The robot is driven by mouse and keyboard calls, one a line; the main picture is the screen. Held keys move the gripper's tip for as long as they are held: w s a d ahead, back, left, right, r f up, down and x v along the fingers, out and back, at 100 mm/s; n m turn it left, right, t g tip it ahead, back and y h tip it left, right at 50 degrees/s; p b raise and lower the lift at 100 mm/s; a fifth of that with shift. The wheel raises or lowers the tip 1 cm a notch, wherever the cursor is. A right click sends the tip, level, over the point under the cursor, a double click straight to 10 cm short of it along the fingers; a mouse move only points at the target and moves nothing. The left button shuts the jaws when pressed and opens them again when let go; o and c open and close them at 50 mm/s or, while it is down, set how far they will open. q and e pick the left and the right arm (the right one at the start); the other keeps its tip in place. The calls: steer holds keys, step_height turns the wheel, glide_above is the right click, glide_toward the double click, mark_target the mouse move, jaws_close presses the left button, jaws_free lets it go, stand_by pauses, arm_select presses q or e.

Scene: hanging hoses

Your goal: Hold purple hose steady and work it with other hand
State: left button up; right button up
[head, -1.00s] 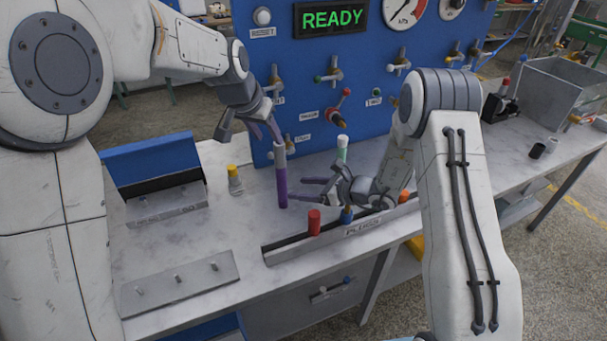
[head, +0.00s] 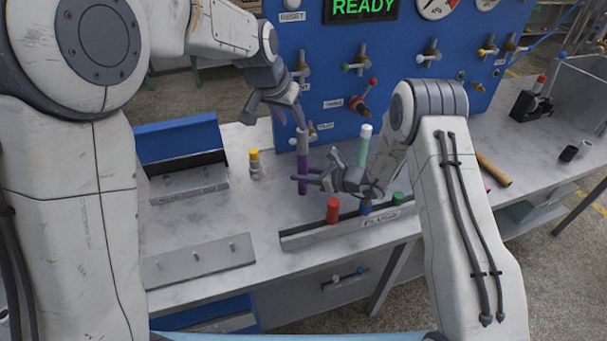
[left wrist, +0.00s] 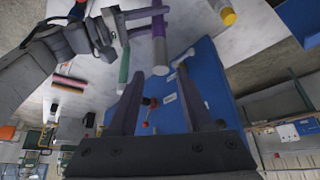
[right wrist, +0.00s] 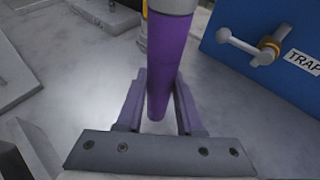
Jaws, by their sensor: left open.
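The purple hose (head: 302,180) hangs upright in front of the blue panel, with a grey upper part. My right gripper (head: 308,179) is around its lower part. In the right wrist view the purple hose (right wrist: 172,60) runs between the fingers (right wrist: 162,95), which look closed against both sides. Its lower end hangs free. My left gripper (head: 287,112) is open just above and behind the hose's upper part, apart from it as far as I can see. In the left wrist view the purple hose (left wrist: 159,50) lies beyond the open fingers (left wrist: 160,95).
A pale green hose (head: 362,150) with a white top hangs close to my right wrist. A plug rack (head: 300,240) with red, blue and green plugs stands in front. The blue panel (head: 305,60) with valves is behind. A yellow-capped fitting (head: 254,162) stands left. Bare bench lies between.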

mark_target(303, 150)
arm_select(q)
steer(key=o, duration=0.4)
steer(key=shift+c, duration=0.2)
steer(key=w+d+n+g, duration=0.1)
steer(key=w, duration=0.1)
steer(key=w+d+g, duration=0.1)
steer(key=shift+w+d+n+y, duration=0.15)
steer(key=shift+w+n+y, duration=0.15)
steer(key=shift+w+n, duration=0.1)
steer(key=shift+w+d+f+n+g, duration=0.1)
steer(key=shift+w+d+n+g, duration=0.05)
steer(key=shift+w+n+g, duration=0.2)
steer(key=shift+w+d+f+n+g+y, duration=0.15)
steer(key=shift+w+n+g+y, duration=0.2)
steer(key=shift+n+g+y, duration=0.25)
steer(key=shift+s+f+n+g+y, duration=0.15)
steer(key=shift+n+g+y, duration=0.25)
steer(key=shift+n+g, duration=0.3)
step_height(303, 150, down, 12)
steer(key=shift+r, duration=0.1)
steer(key=shift+c, duration=0.4)
jaws_close()
